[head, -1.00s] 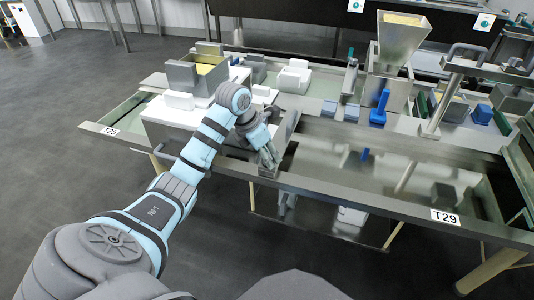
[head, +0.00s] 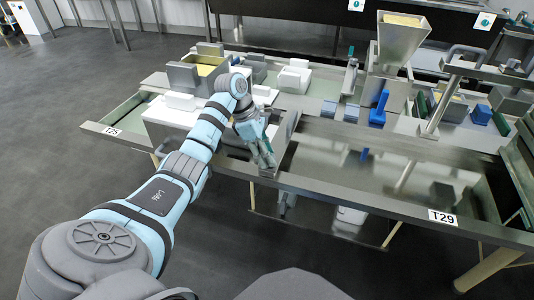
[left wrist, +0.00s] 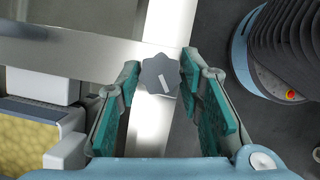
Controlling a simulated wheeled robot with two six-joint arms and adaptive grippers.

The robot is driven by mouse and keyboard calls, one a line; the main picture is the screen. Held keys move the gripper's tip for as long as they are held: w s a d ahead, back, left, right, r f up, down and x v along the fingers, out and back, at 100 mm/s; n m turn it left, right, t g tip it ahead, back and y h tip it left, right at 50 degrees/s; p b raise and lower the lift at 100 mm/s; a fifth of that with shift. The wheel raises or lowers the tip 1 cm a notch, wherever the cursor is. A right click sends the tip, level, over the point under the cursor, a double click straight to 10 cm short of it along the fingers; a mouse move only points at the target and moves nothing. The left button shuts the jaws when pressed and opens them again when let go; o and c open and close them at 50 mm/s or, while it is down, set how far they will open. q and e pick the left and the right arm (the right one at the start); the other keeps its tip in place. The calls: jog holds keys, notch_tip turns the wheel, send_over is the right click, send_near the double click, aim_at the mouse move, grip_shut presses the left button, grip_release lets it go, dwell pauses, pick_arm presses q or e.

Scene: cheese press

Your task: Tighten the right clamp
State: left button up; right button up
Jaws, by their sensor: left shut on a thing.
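A dark grey lobed clamp knob (left wrist: 158,75) with a white mark on top sits between the fingertips of my left gripper (left wrist: 160,80) in the left wrist view. The teal finger pads stand on either side of it, and the gripper is shut on it. In the head view my left gripper (head: 264,157) points down at the front edge of the bench, at the right end of the white press unit. The knob itself is mostly hidden there by the fingers. My right gripper is not in view.
A grey-walled box with yellow contents (head: 206,66) stands on the press unit, left of my arm. A steel hopper (head: 398,45) and a blue upright tool (head: 379,108) stand farther back right. The sunken steel basin (head: 390,172) to the right is mostly open.

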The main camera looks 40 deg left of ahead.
pick_arm(q)
jog(key=shift+w+m, duration=0.1)
jog(key=shift+m, duration=0.4)
jog(key=shift+m+g+b, duration=0.55)
jog(key=shift+m+g, duration=0.05)
jog(key=shift+m, duration=0.6)
jog(key=shift+m+g+h+b, duration=0.3)
jog(key=shift+m+g+b, duration=0.1)
jog(key=shift+m, duration=0.6)
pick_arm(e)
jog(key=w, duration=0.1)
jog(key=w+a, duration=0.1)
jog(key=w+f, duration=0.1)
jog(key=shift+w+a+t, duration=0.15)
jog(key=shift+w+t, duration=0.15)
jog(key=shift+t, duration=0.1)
